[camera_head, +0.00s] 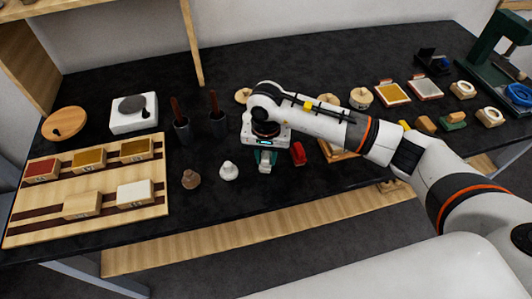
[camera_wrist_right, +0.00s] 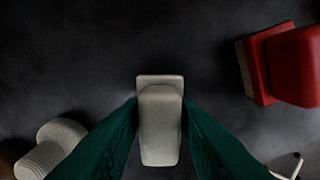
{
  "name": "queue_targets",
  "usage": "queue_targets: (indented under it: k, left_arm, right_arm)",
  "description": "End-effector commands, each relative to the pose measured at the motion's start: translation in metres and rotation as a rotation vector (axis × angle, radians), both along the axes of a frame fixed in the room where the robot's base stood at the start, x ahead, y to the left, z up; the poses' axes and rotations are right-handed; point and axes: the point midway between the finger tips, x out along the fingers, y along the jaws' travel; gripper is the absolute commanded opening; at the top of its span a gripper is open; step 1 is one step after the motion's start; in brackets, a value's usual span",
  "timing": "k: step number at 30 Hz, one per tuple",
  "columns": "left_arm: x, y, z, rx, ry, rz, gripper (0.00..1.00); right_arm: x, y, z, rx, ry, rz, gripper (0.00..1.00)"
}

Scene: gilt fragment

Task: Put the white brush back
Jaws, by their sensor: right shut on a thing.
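My right gripper (camera_head: 265,160) is shut on the white brush and points down over the dark table, left of the red brush (camera_head: 298,153). In the right wrist view, the white brush (camera_wrist_right: 160,125) sits between the two green fingers, seen from above as a pale block with a wider end. The red brush also shows at the upper right of the wrist view (camera_wrist_right: 290,65). My left gripper is not in view.
A pale knob-shaped piece (camera_head: 228,170) and a brown one (camera_head: 191,179) stand left of the gripper. Behind them are dark cups (camera_head: 217,123) with tools. A wooden rack (camera_head: 85,203) with small boxes lies at left. The table's front strip is clear.

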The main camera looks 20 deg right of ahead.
Motion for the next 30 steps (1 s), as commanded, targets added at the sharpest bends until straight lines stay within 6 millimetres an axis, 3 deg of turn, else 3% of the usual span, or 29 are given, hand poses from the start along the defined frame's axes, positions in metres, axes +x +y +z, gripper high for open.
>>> queue_targets:
  k: [9,10,14,26,30]
  left_arm:
    - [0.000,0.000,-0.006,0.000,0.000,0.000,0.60]
    - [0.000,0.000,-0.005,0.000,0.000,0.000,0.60]
    - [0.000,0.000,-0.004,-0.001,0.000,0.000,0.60]
    - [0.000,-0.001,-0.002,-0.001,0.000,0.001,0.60]
    - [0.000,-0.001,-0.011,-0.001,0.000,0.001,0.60]
  right_arm:
    - [0.000,0.000,-0.004,0.000,-0.001,0.000,0.07]
    - [0.000,0.000,-0.003,0.000,-0.001,0.000,0.32]
    - [0.000,0.000,-0.002,0.000,-0.001,0.000,0.50]
    - [0.001,0.000,0.005,0.001,-0.004,0.000,0.50]
    - [0.002,-0.001,0.029,-0.001,-0.007,0.001,0.50]
